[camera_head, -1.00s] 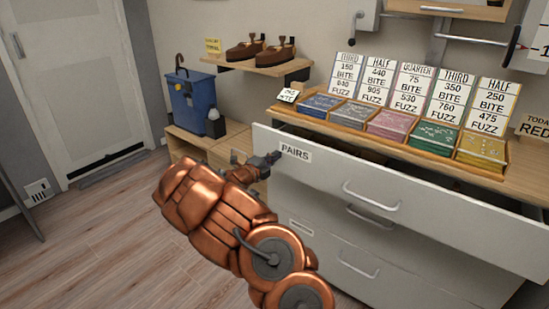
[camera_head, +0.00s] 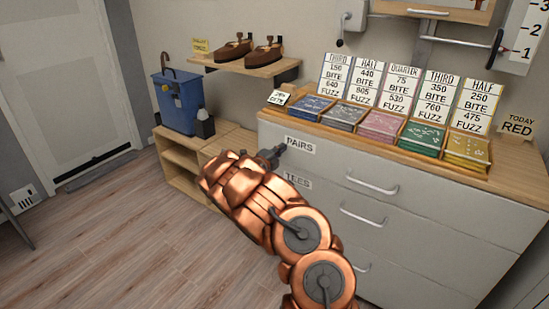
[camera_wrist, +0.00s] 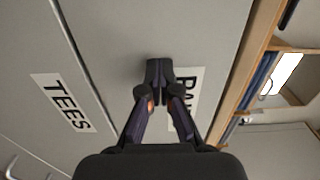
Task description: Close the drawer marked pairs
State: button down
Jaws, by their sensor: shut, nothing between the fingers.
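The drawer marked PAIRS (camera_head: 330,168) is the top drawer of the grey chest. Its front looks flush with the drawer below, and no gap shows above it in the head view. My gripper (camera_head: 281,149) is shut and empty, with its tips at the left end of this front, beside the PAIRS label (camera_head: 300,145). In the wrist view my gripper (camera_wrist: 160,78) is against or very near the front and covers part of the label (camera_wrist: 186,98). I cannot tell whether the tips touch.
Below is the drawer marked TEES (camera_head: 325,200). The wooden chest top (camera_head: 515,185) holds trays of coloured cards and price signs. A low shelf with a blue bin (camera_head: 177,103) stands to the left. The wood floor (camera_head: 130,235) at left is clear.

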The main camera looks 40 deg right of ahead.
jog(key=shift+d+r, duration=0.15)
jog(key=shift+r, duration=0.2)
jog(key=p+v, duration=0.2)
jog(key=v, duration=1.2)
jog(key=shift+f, duration=0.3)
jog(key=shift+w, duration=0.1)
jog(key=s+a+r+m+g+y, duration=0.2)
jog(key=s+r+m+g, duration=0.35)
jog(key=s+m, duration=0.6)
jog(key=s+a+r+m+g+y, duration=0.2)
jog(key=s+r+m+g+y, duration=0.15)
jog(key=s+r+m, duration=0.6)
jog(key=s+a+f+m+t+y, duration=0.1)
jog(key=s+a+f+m+y, duration=0.4)
jog(key=a, duration=0.6)
jog(key=s+a+m+y, duration=0.3)
jog(key=s+a+m, duration=0.3)
jog(key=s+a, duration=0.3)
jog(key=s+a+f+m+t+y, duration=0.1)
jog(key=s+a+f+m+y, duration=0.35)
jog(key=a, duration=0.75)
notch_tip(320, 180, up, 19)
jog(key=m+t+p, duration=0.1)
jog(key=m+p, duration=0.1)
jog(key=p, duration=1.4)
jog(key=shift+r+p, duration=0.2)
jog(key=shift+p, duration=0.1)
